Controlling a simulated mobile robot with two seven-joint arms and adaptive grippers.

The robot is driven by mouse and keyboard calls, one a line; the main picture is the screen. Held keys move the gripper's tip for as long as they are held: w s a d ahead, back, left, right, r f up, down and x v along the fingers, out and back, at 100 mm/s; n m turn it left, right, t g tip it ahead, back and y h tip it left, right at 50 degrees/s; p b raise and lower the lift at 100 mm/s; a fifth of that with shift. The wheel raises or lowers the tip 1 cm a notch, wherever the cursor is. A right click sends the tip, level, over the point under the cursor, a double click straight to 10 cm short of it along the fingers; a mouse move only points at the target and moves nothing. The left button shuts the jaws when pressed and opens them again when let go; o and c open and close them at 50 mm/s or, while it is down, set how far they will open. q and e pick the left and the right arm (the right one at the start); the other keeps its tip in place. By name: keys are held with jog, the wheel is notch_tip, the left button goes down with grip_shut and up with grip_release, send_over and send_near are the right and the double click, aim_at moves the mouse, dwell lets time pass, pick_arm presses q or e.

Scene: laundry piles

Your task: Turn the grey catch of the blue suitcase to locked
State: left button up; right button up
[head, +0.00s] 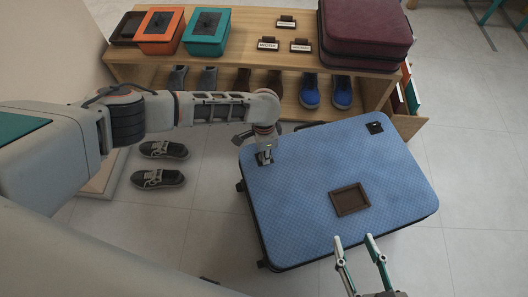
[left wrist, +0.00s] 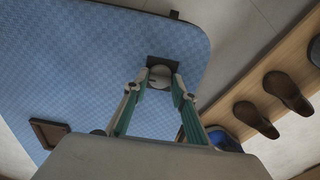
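The blue suitcase (head: 310,170) lies flat on the floor. Its grey catch (left wrist: 160,74) is a round knob on a dark square plate, near one corner of the lid. My left gripper (head: 264,157) is down at this catch; in the left wrist view its fingertips (left wrist: 161,78) stand on both sides of the knob and appear to touch it. The gripper hides most of the catch in the head view, and its setting cannot be read. A second dark catch plate (head: 375,127) sits near the far right corner. My right gripper (head: 355,240) is open and empty at the near edge.
A brown frame (head: 350,200) is on the lid. Behind stands a wooden shelf (head: 258,20) with boxes, signs, a maroon suitcase (head: 365,30) and several shoes. Dark sneakers (head: 160,178) lie on the floor at left. The floor at right is clear.

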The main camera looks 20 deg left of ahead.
pick_arm(q)
jog(key=shift+c, duration=1.3)
